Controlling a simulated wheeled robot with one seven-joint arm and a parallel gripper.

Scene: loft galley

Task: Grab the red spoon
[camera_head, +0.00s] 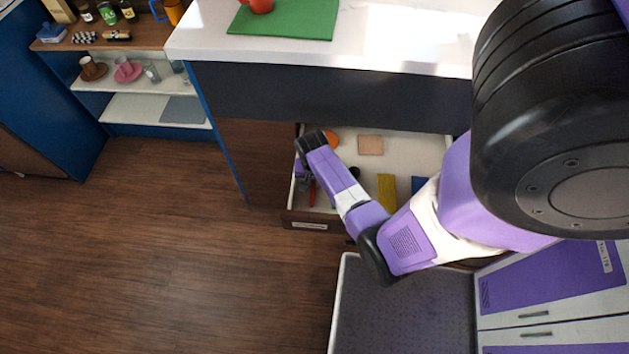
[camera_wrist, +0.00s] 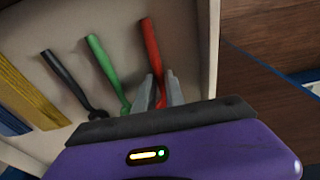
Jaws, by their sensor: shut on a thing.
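The red spoon (camera_wrist: 152,48) lies in the open drawer, and its handle runs between my fingers in the wrist view. My gripper (camera_wrist: 160,92) is shut on the red spoon, near the drawer's side wall. In the head view my gripper (camera_head: 304,180) reaches down into the left part of the drawer, and a bit of the red spoon (camera_head: 312,193) shows beside it. The far end of the spoon is hidden by my gripper.
A green utensil (camera_wrist: 103,60) and a black utensil (camera_wrist: 64,72) lie left of the spoon. The drawer (camera_head: 430,147) also holds a yellow item (camera_head: 386,190), a tan square (camera_head: 370,145) and an orange round item (camera_head: 331,139). The counter (camera_head: 400,55) overhangs the drawer's back.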

